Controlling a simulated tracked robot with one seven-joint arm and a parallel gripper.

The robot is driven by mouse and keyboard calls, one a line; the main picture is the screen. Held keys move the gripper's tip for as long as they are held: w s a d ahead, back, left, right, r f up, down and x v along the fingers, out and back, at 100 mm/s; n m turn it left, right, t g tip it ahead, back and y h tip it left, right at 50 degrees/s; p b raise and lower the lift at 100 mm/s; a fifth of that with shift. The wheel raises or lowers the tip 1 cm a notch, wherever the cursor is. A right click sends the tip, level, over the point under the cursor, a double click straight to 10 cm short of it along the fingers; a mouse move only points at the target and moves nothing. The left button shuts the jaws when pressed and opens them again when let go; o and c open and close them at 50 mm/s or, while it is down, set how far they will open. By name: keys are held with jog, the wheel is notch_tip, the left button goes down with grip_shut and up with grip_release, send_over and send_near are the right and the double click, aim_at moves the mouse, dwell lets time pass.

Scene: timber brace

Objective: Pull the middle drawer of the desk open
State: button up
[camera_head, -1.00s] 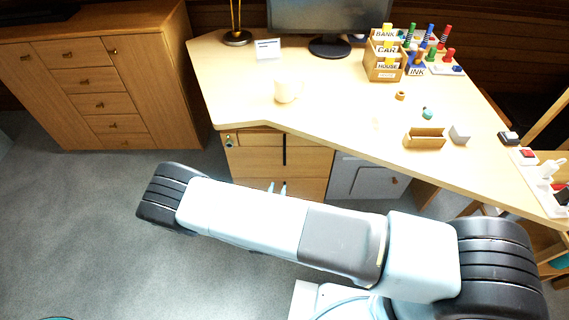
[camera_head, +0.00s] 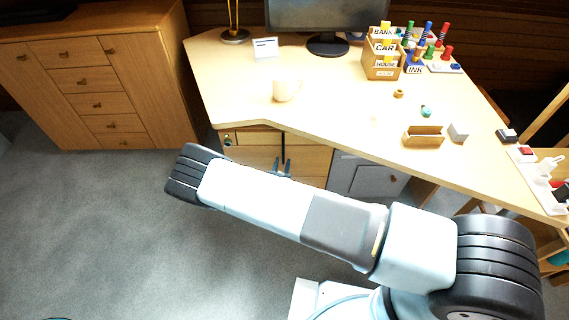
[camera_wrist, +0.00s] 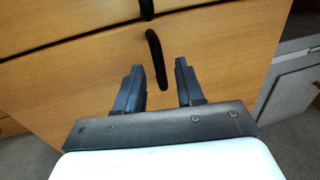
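The desk (camera_head: 330,105) has a wooden drawer stack (camera_head: 250,157) under its left part, with black upright handles. My gripper (camera_head: 281,163) is in front of these drawers, and my arm covers the lower part of the stack. In the wrist view my gripper (camera_wrist: 160,64) is open, with two dark fingers spread apart. The drawer fronts look closed.
A grey cabinet (camera_head: 368,178) stands right of the drawers under the desk. A wooden sideboard (camera_head: 100,85) is at the left. A mug (camera_head: 285,90), a monitor (camera_head: 315,15) and a label box (camera_head: 384,58) stand on the desktop. The grey floor (camera_head: 100,230) at left is clear.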

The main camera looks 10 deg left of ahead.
jog(key=shift+w, duration=0.5)
grip_shut()
dwell(0.3)
